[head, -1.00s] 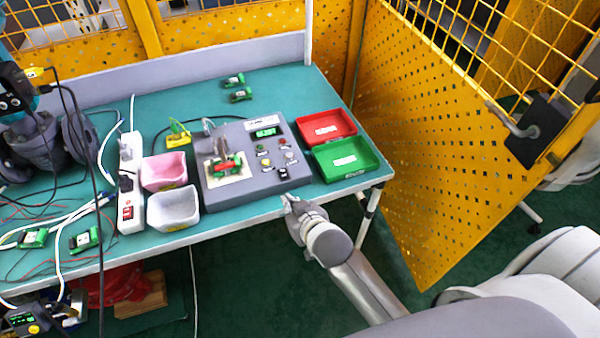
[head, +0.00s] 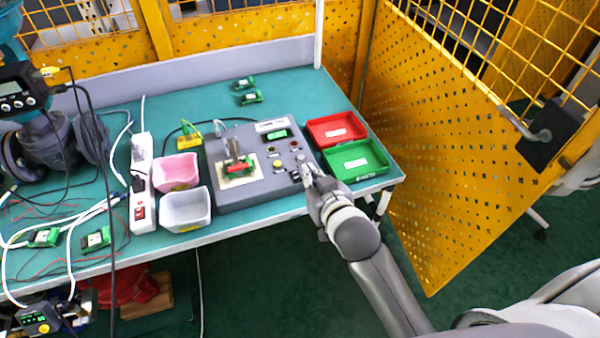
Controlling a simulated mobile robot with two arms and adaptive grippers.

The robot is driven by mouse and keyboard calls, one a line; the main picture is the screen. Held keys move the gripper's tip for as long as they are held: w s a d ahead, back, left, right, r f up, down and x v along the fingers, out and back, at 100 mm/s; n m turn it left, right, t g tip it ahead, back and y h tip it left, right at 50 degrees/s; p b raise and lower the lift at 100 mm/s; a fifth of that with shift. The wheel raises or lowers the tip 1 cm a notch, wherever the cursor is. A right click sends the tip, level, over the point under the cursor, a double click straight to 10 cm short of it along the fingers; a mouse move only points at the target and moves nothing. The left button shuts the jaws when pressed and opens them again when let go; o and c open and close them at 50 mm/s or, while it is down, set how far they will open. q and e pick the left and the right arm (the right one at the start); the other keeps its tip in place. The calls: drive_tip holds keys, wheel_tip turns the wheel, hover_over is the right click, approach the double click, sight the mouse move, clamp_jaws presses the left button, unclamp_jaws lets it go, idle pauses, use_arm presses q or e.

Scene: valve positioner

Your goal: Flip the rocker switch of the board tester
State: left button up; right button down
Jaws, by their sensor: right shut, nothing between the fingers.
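The rocker switch (head: 295,175) is a small dark piece at the tester's front right corner, partly hard to make out beside my fingers. My right gripper (head: 308,169) is shut and empty, with its fingertips at the right edge of the tester, close to the switch. I cannot tell whether they touch it. My left gripper is not in view.
A red tray (head: 336,129) and a green tray (head: 380,168) stand right of the tester. Pink (head: 176,171) and white (head: 185,208) bins and a power strip (head: 142,185) stand left. A yellow perforated fence (head: 430,180) closes off the right side.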

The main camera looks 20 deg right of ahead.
drive_tip(key=p, duration=0.1)
hover_over(296, 175)
drive_tip(key=s, duration=0.2)
drive_tip(key=f, duration=0.3)
drive_tip(key=shift+s, duration=0.2)
drive_tip(key=shift+s+f, duration=0.15)
drive_tip(key=shift+f, duration=0.9)
drive_tip(key=shift+s+f, duration=0.15)
drive_tip(key=shift+f, duration=0.9)
